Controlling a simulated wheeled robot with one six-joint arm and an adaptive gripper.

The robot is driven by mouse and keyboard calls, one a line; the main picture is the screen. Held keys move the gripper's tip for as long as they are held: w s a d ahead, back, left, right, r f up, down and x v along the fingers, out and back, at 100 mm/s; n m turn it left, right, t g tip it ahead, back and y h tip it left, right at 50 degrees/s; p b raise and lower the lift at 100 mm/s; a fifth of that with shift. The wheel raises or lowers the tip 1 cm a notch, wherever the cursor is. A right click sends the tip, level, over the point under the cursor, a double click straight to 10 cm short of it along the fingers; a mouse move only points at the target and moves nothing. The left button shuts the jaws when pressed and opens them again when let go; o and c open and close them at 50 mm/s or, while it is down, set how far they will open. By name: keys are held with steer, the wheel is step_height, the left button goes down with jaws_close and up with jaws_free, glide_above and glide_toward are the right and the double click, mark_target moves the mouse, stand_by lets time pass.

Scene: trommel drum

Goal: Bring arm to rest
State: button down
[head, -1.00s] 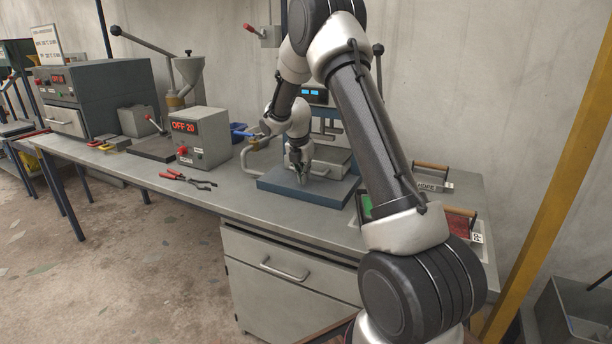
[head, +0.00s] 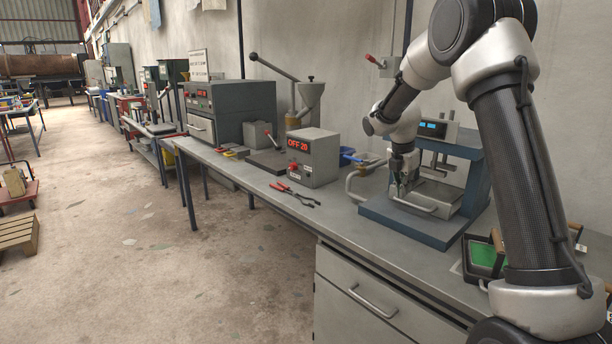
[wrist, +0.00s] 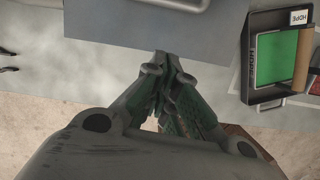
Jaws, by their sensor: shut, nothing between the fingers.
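My arm rises at the right of the head view and bends down over the bench. My gripper (head: 399,190) hangs fingers down near the left front of the blue-based press (head: 425,233). Its fingers are together and hold nothing. In the wrist view my gripper (wrist: 164,66) also shows closed fingertips, with the blue press base (wrist: 140,25) beyond them. I cannot tell how far the fingertips are above the surface.
A control box reading OFF 20 (head: 314,158) and red-handled pliers (head: 294,194) lie left of my gripper. A tray with green contents (wrist: 277,58) stands right of the press. A grey oven-like box (head: 237,113) is farther left.

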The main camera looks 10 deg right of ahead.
steer(key=s+f+m+g, duration=0.2)
steer(key=s+m, duration=0.7)
steer(key=m, duration=0.2)
steer(key=s+a+r+m+t, duration=0.1)
steer(key=s+r+m, duration=0.3)
steer(key=s, duration=0.6)
steer(key=s+a+r+m+t+y, duration=0.1)
steer(key=s+r+m, duration=0.3)
steer(key=s, duration=0.6)
steer(key=s+a+r+m+t+y, duration=0.1)
steer(key=s+r+m, duration=0.4)
steer(key=s, duration=0.6)
steer(key=shift+a+r+t, duration=0.15)
steer(key=shift+r+t, duration=0.5)
steer(key=shift+t, duration=0.15)
